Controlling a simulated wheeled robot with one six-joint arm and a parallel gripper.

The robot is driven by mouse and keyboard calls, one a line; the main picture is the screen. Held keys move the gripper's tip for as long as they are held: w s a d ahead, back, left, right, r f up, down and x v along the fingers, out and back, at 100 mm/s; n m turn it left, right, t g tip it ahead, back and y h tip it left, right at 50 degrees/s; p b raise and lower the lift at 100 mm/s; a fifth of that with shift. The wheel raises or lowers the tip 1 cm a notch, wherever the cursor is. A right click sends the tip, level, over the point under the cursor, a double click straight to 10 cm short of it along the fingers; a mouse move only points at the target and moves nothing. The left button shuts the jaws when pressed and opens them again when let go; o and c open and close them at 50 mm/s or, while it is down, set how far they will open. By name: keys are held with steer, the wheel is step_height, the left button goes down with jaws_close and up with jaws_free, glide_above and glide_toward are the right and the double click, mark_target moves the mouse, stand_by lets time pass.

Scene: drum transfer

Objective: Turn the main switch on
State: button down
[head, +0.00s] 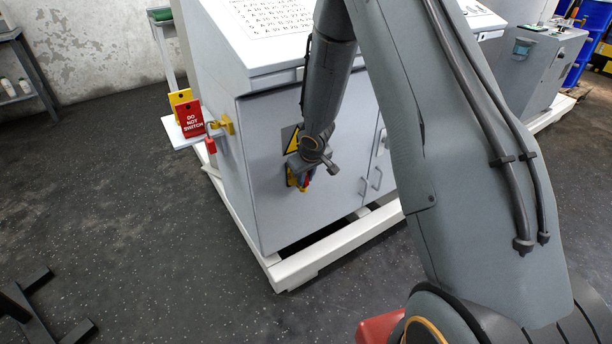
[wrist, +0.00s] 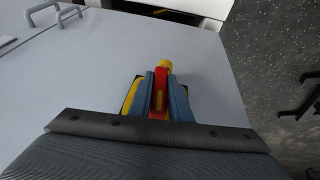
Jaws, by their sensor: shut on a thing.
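The main switch shows in the wrist view as a red handle (wrist: 159,92) on a yellow mount, on the grey cabinet face (wrist: 90,85). My gripper (wrist: 160,85) is shut on the red handle, one blue-grey finger on each side of it. In the head view my gripper (head: 301,178) is at the cabinet front (head: 275,215), below a yellow warning sign (head: 293,143). There the gripper hides most of the switch, and only bits of red and yellow show. I cannot tell the handle's exact setting.
A red "DO NOT SWITCH" tag (head: 192,119) and a yellow bracket (head: 228,124) are at the cabinet's left side. Door handles (head: 376,178) stick out to the right of my gripper. The cabinet stands on a white base frame (head: 330,246).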

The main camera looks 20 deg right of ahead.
steer(key=shift+w+a+r, duration=0.2)
steer(key=shift+w+r, duration=0.15)
steer(key=shift+w, duration=0.1)
steer(key=c, duration=1.6)
jaws_free()
steer(key=shift+a, duration=0.1)
steer(key=shift+c, duration=0.2)
steer(key=shift+s+d+f, duration=0.2)
steer(key=shift+d, duration=0.05)
steer(key=p+v, duration=0.5)
steer(key=v, duration=0.2)
steer(key=shift+s+r, duration=0.2)
steer(key=shift+r, duration=0.2)
steer(key=shift+r, duration=0.1)
